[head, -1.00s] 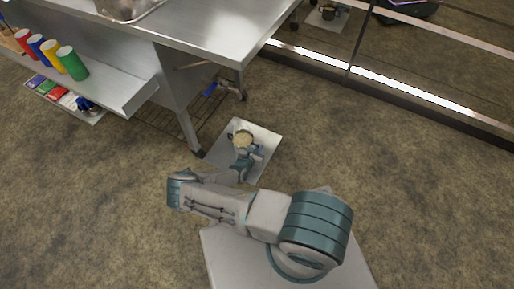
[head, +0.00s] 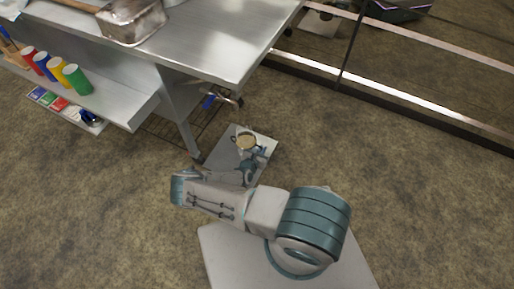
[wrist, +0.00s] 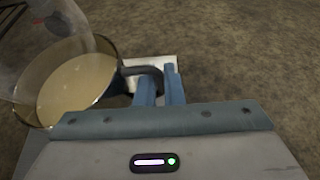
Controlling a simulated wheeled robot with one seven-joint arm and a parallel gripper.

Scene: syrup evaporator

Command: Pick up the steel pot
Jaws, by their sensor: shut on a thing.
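The steel pot (head: 246,142) shows in the head view just beyond my gripper, in front of the white board on the floor. Its inside looks tan; I cannot tell whether that is contents. In the wrist view the pot (wrist: 75,85) is at the left, with a shiny rim and a dark handle (wrist: 142,71) reaching right. My gripper (wrist: 160,88) is shut on this handle, its blue fingers on either side. In the head view my gripper (head: 254,160) is small and partly hidden by my arm. I cannot tell how far the pot is above the board.
The white board (head: 266,146) lies on the brown floor beside a steel table (head: 210,45). A table leg (head: 185,130) and wire rack (head: 172,135) are to its left. A shelf holds coloured cylinders (head: 77,80). The floor at right is clear up to a rail.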

